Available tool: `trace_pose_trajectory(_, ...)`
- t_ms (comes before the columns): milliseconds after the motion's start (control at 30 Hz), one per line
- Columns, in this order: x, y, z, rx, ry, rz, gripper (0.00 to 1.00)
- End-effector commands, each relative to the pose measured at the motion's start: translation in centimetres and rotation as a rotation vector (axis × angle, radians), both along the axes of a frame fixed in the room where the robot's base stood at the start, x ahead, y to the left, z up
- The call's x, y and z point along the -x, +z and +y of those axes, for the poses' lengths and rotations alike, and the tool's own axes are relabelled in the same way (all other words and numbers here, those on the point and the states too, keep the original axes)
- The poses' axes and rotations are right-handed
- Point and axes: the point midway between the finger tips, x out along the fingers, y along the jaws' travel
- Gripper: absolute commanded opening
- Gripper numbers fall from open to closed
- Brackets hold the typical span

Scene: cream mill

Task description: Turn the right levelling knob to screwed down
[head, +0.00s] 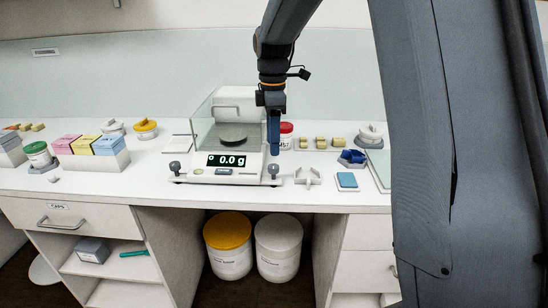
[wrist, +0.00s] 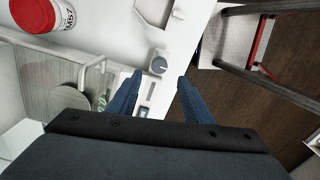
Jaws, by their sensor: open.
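The right levelling knob (head: 273,170) is a small grey knob at the front right corner of the white balance (head: 190,173). In the wrist view the knob (wrist: 158,65) shows from above, round with a pale spot on top. My gripper (head: 273,152) points down above it, its fingers a little apart from it. In the wrist view my gripper (wrist: 160,78) is open and empty, with one finger to each side of the knob's line. The left levelling knob (head: 174,167) stands at the other front corner. The display (head: 227,160) reads 0.0 g.
The glass-sided weighing chamber (head: 203,112) stands left of my gripper. A red-lidded jar (head: 286,129) is close behind it. A white holder (head: 307,176) and a blue pad (head: 347,181) lie to the right. The counter's front edge is near the knob.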

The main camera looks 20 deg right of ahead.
Motion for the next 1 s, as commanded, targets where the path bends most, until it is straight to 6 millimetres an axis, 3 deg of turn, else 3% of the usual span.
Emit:
trace_pose_trajectory(500,0.0,-6.5,-0.1,0.000,0.009,0.004,0.46)
trace_pose_trajectory(933,-0.1,-7.6,-0.1,0.000,0.009,0.000,0.46)
trace_pose_trajectory(1000,-0.1,-7.6,-0.1,0.000,0.009,0.000,0.34)
